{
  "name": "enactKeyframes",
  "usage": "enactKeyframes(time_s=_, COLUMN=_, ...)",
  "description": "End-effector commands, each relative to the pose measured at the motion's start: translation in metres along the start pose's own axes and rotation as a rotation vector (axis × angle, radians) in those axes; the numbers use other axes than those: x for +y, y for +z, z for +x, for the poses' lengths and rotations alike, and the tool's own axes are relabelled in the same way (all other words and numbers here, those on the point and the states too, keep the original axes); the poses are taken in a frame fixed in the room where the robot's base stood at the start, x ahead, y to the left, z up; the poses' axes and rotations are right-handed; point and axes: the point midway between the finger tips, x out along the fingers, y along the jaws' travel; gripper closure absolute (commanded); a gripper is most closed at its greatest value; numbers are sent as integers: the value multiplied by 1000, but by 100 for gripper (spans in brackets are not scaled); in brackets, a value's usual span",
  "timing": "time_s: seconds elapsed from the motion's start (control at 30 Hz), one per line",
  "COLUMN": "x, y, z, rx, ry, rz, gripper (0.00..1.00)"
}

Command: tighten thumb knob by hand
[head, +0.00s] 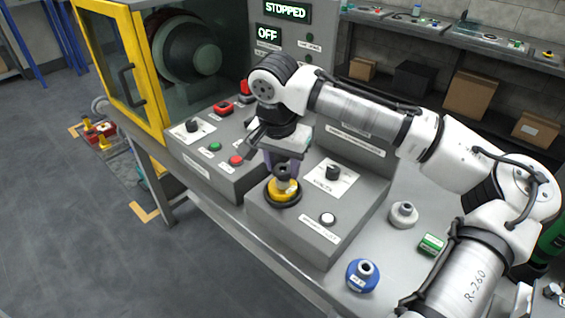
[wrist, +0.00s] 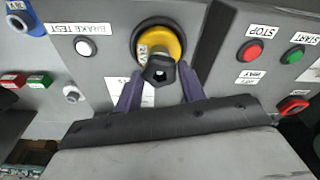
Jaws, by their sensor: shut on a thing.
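The thumb knob (wrist: 158,71) is a small black lobed knob on top of a yellow cap, which sits in a black ring on the grey control box. The yellow cap (head: 283,190) also shows in the head view, upright near the box's front left. My gripper (head: 284,172) comes down from above, its two purple fingers on either side of the knob. In the wrist view my gripper (wrist: 160,82) is shut on the knob. The fingers partly hide the knob in the head view; the exact contact is hard to see.
Beside it are a black selector (head: 333,171) and a white brake test button (head: 328,219). Red stop (head: 236,160) and green start (head: 215,147) buttons lie left. A blue round part (head: 362,276), a grey-white part (head: 403,213) and a green box (head: 432,243) stand right. Displays (head: 286,10) read STOPPED and OFF.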

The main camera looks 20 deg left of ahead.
Motion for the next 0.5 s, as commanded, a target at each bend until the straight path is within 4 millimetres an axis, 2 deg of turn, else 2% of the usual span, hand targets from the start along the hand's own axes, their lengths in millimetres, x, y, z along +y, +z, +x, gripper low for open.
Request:
enactKeyframes(time_s=0.03, x=0, y=0, z=0, rx=0, ry=0, rz=0, gripper=80)
enactKeyframes(time_s=0.07, x=0, y=0, z=0, rx=0, ry=0, rz=0, gripper=62)
enactKeyframes(time_s=0.2, x=0, y=0, z=0, rx=0, ry=0, rz=0, gripper=78)
enactKeyframes(time_s=0.37, x=-1, y=0, z=-1, rx=-1, ry=8, rz=68, gripper=79)
enactKeyframes(time_s=0.5, x=-2, y=0, z=-2, rx=-3, ry=36, rz=243, gripper=79)
